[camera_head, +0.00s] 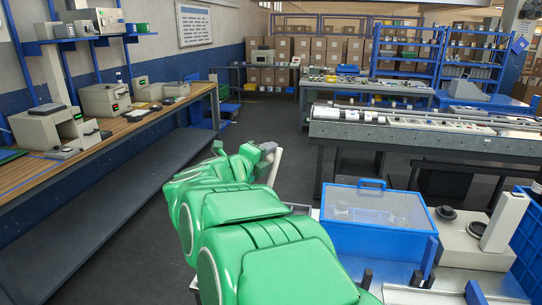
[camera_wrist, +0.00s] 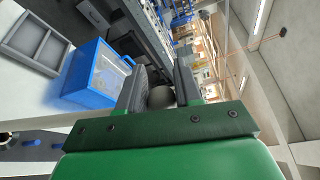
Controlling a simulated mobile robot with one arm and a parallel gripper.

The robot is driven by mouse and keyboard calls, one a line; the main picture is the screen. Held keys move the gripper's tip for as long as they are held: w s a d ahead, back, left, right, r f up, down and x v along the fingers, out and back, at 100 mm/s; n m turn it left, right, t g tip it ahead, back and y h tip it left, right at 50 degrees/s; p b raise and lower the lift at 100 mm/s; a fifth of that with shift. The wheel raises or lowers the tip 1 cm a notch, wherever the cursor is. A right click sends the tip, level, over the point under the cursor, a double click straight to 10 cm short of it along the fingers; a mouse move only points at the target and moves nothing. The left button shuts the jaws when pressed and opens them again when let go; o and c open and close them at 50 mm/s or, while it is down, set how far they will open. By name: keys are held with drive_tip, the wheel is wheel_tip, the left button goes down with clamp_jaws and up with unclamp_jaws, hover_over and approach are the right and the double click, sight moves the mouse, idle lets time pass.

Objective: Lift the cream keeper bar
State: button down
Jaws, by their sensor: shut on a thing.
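My gripper (camera_head: 266,150) is at the end of my green arm, raised over the aisle floor, left of the blue box. A slim cream bar (camera_head: 275,168), which looks like the keeper bar, sticks out at the gripper's fingers. Most of the bar is hidden there by the gripper body. The bar appears clear of any surface.
A blue box with a clear lid (camera_head: 375,212) stands on the near bench at the right. A cream machine (camera_head: 465,240) with an upright block is beside it. A long wooden bench (camera_head: 110,128) runs along the left wall. The dark floor (camera_head: 265,118) between is open.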

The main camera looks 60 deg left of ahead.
drive_tip(key=shift+w, duration=0.1)
drive_tip(key=c, duration=0.8)
unclamp_jaws()
drive_tip(key=shift+c, duration=0.2)
drive_tip(key=s+d+r, duration=0.3)
drive_tip(key=d+r, duration=0.3)
drive_tip(key=s+d+r, duration=0.2)
drive_tip(key=d+r, duration=0.4)
drive_tip(key=r, duration=0.1)
drive_tip(key=shift+s+d, duration=0.4)
